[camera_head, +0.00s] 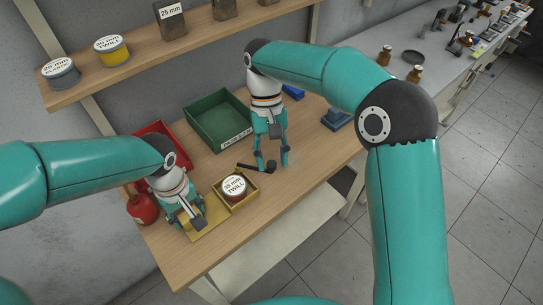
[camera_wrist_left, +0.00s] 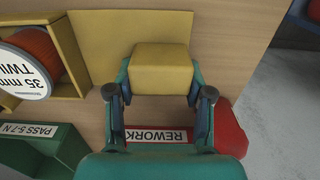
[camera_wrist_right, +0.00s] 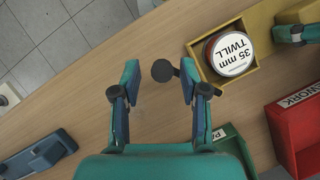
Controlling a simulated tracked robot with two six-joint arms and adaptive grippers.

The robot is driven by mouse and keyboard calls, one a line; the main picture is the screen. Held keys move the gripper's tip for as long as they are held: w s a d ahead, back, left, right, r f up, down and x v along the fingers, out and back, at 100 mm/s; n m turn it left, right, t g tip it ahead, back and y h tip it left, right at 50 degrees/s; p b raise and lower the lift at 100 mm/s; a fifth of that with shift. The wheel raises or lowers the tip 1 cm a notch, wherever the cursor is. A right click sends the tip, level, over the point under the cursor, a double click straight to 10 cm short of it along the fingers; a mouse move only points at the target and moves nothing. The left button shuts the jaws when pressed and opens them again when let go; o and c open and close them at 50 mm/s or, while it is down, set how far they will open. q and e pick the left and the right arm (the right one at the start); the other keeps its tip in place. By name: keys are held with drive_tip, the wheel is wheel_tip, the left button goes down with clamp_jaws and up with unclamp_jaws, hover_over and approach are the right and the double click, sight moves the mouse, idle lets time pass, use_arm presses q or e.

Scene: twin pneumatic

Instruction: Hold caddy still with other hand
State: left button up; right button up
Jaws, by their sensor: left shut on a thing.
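The yellow caddy (camera_head: 215,222) lies on the wooden bench, with a walled compartment holding a spool labelled 35 mm TWILL (camera_head: 234,188). My left gripper (camera_head: 190,217) is shut on a yellow block (camera_wrist_left: 162,70) at the caddy's flat end; the fingers press on both sides of it. My right gripper (camera_head: 271,160) is open just above the bench, beyond the compartment. A black tool with a round knob (camera_wrist_right: 162,70) lies by its fingertips. In the right wrist view the knob shows between the fingers, nearer the right one; I cannot tell whether they touch.
A green bin (camera_head: 218,123) stands behind, and a red bin labelled REWORK (camera_wrist_right: 299,134) stands beside my left gripper. A red bottle (camera_head: 141,209) is at the left edge. A blue object (camera_head: 337,119) sits to the right. A shelf (camera_head: 150,64) runs above.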

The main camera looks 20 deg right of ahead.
idle(0.3)
drive_tip(key=v, duration=0.7)
drive_tip(key=shift+r, duration=0.15)
drive_tip(key=shift+w, duration=0.15)
use_arm(q)
drive_tip(key=o, duration=1.4)
drive_tip(key=shift+r, duration=0.1)
